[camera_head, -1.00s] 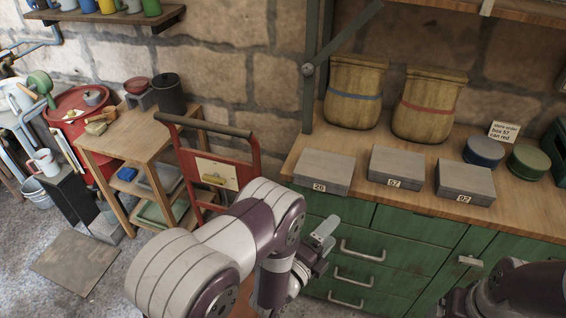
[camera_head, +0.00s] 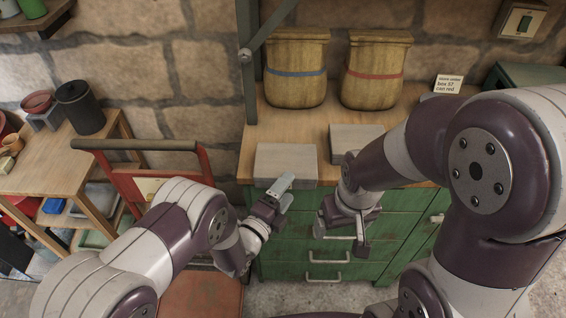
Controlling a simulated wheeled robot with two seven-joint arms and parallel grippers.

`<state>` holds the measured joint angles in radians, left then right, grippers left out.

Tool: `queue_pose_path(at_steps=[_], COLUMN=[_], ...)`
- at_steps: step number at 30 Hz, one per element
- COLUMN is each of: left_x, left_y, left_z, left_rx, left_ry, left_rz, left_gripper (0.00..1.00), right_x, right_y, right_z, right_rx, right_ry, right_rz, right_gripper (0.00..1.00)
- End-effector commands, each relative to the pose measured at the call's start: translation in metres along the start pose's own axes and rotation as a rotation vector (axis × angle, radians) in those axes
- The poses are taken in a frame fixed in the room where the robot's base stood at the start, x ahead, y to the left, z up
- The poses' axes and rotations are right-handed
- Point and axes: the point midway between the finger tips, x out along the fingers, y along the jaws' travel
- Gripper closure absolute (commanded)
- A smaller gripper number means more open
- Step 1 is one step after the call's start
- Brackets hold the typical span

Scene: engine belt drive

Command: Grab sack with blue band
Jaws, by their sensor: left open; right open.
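The sack with the blue band (camera_head: 295,88) stands upright at the back of the wooden counter, against the stone wall. A similar sack with a red band (camera_head: 374,86) stands just to its right. My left gripper (camera_head: 283,186) is open and empty at the counter's front edge, in front of the left grey box and well short of the sacks. My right gripper (camera_head: 342,236) is open and empty, pointing down in front of the green drawers. Neither gripper touches a sack.
A grey box (camera_head: 285,160) lies in front of the blue-banded sack, and another grey box (camera_head: 352,138) lies to its right. A note card (camera_head: 448,84) stands at the right. A grey metal post (camera_head: 247,85) rises left of the sacks. A red cart (camera_head: 140,180) stands at the left.

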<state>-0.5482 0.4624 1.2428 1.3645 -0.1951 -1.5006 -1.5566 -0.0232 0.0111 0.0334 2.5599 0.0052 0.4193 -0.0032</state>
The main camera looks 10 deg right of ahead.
Motion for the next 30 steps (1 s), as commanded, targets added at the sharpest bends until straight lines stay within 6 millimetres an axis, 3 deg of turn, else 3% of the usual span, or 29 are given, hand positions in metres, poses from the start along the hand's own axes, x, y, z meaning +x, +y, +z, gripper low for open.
queue_pose_path(at_steps=[4,11,14,18,30], left_x=[0.022,0.026,0.026,0.026,0.032], left_y=[-0.001,0.000,0.000,0.000,-0.011], left_z=[0.000,0.001,0.001,0.001,0.003], left_rx=[0.001,0.000,0.000,0.000,0.001], left_ry=[0.001,0.000,0.000,0.000,-0.001], left_rz=[-0.001,0.001,0.001,0.001,-0.005], left_gripper=[0.17,0.17,0.43,0.88,0.89], right_x=[-0.004,-0.003,-0.003,-0.003,-0.007], right_y=[0.000,0.000,0.000,0.000,0.000], right_z=[0.000,0.000,0.000,0.000,-0.001], right_rx=[0.000,0.000,0.000,0.000,0.000], right_ry=[0.000,0.000,0.000,0.000,0.000], right_rz=[0.000,0.000,0.000,0.000,0.000], right_gripper=[0.15,0.15,0.15,0.15,0.15])
